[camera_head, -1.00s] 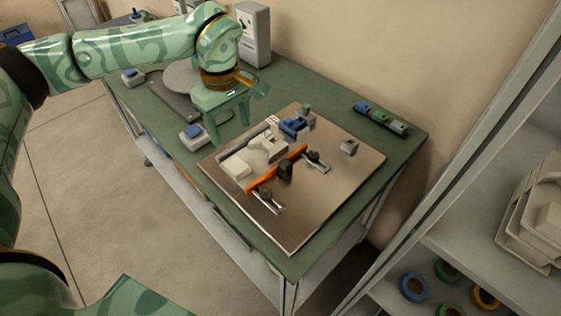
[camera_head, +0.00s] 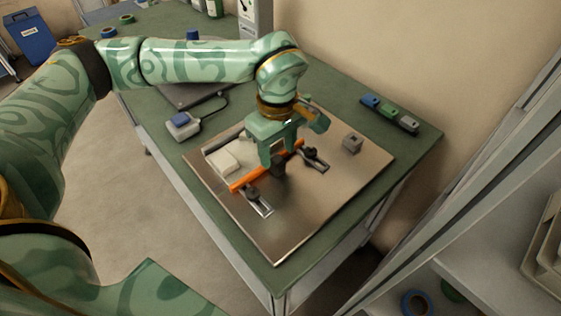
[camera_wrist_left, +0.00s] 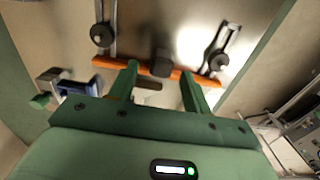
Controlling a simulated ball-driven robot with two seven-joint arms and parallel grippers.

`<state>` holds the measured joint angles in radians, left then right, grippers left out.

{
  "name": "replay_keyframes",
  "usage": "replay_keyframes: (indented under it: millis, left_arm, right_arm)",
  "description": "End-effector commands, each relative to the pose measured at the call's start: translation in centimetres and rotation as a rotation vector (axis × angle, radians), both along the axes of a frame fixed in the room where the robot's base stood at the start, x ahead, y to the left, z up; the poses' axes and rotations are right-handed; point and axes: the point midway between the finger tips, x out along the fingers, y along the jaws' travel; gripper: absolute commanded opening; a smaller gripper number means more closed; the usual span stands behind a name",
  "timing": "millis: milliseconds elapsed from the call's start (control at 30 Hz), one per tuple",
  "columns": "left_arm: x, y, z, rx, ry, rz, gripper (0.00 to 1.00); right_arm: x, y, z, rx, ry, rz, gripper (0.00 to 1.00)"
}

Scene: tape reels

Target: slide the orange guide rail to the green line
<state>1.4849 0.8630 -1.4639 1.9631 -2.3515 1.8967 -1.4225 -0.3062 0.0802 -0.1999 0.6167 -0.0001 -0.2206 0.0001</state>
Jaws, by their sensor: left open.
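The orange guide rail (camera_head: 246,181) lies slantwise on the metal plate (camera_head: 310,208), with a dark block-like handle (camera_head: 279,170) at its middle. It also shows in the left wrist view (camera_wrist_left: 111,65), running across the top with the dark handle (camera_wrist_left: 161,63). Dark round knobs (camera_head: 252,193) sit in slotted metal strips near both rail ends. My left gripper (camera_head: 278,161) is open over the rail's middle. In the left wrist view its fingertips (camera_wrist_left: 160,73) are on either side of the handle, apart from it. I cannot make out the green line. My right gripper is not in view.
A whitish block (camera_head: 223,163) sits on the plate left of the rail, and a small grey block (camera_head: 352,142) to its right. A row of blue, green and grey pieces (camera_head: 388,113) lies at the table's back right. The plate's front is clear.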

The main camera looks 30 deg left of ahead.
Motion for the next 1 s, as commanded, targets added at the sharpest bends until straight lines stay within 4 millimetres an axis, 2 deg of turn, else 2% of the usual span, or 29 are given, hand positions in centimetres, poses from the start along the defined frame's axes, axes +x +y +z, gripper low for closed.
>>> replay_keyframes:
  millis: [33, 200, 567, 600, 767, 867, 1000]
  left_arm:
    - [0.0, 0.0, -1.4, -0.001, 0.004, 0.0, 0.49]
    - [0.0, 0.0, -3.3, -0.001, 0.001, 0.001, 0.49]
    - [0.0, 0.0, -3.8, -0.001, -0.002, 0.001, 0.49]
    - [0.0, 0.0, -3.8, -0.001, -0.002, 0.001, 0.44]
    - [0.0, 0.0, -3.8, -0.001, -0.002, 0.0, 0.0]
    - [0.0, 0.0, -3.7, -0.001, -0.002, 0.0, 0.0]
    - [0.1, 0.4, -3.3, 0.0, -0.005, 0.001, 0.0]
  right_arm:
    - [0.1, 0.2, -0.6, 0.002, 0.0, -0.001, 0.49]
    - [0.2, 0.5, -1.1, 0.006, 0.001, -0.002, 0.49]
    - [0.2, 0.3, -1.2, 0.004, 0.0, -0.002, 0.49]
    - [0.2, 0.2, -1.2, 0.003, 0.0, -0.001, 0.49]
    - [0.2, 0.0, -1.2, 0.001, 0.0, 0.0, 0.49]
    - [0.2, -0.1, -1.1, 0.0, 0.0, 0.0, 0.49]
    - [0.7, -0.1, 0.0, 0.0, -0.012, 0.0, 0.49]
